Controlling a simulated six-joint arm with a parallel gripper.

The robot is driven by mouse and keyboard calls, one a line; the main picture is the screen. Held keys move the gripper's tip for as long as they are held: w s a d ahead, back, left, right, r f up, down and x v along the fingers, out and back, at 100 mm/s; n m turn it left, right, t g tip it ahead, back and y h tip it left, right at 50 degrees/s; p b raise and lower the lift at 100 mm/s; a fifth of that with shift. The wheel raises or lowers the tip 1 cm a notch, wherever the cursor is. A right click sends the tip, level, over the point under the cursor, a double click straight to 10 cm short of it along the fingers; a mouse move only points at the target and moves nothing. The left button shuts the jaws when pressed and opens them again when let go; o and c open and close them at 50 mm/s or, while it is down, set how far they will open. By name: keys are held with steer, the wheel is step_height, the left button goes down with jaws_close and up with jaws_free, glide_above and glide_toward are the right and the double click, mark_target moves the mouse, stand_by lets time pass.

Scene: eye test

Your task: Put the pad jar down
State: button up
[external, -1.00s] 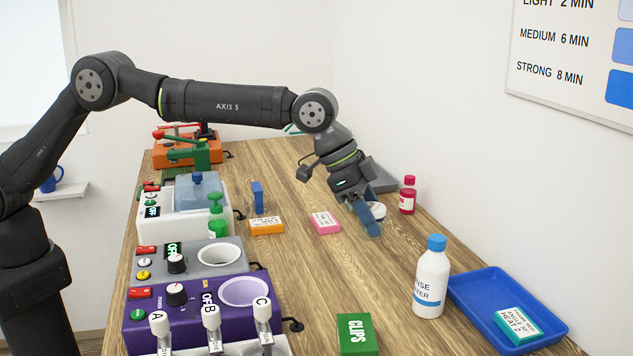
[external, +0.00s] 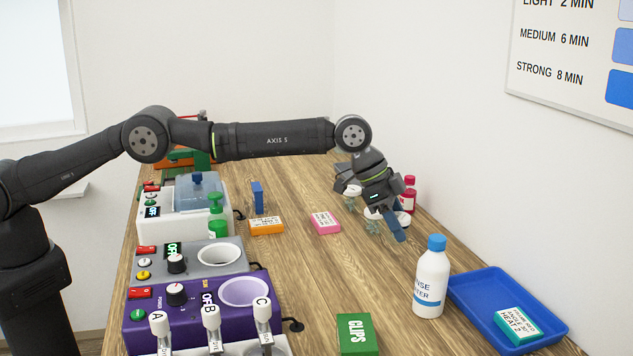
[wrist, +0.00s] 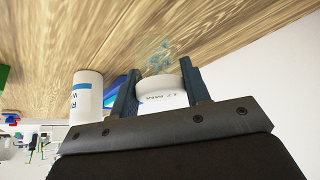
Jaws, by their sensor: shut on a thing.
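My gripper (external: 383,217) is at the far right part of the table, pointing down and tilted. Its blue fingers are shut on the pad jar (external: 373,228), a clear jar with greenish pads inside and a white lid. In the wrist view, the lid (wrist: 163,95) sits between the two fingers (wrist: 160,95), with printing that seems to read "12 MM". The clear body with blue-green pads extends beyond it toward the wood. I cannot tell whether the jar's base touches the table. A similar white-topped jar (external: 350,203) shows just left of the gripper, partly covered by it.
A red bottle (external: 409,190) stands close behind the gripper. The rinse water bottle (external: 431,284) and blue tray (external: 464,292) are nearer the front right. A pink box (external: 325,222) and orange box (external: 266,226) lie left. Bare wood (external: 310,270) is free in the middle.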

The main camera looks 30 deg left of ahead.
steer(key=shift+f, duration=1.95)
steer(key=shift+f, duration=0.2)
steer(key=o, duration=1.1)
steer(key=shift+c, duration=0.2)
steer(key=shift+r, duration=0.1)
steer(key=shift+a+r, duration=0.25)
steer(key=shift+r, duration=0.3)
steer(key=v, duration=1.1)
steer(key=shift+f, duration=0.1)
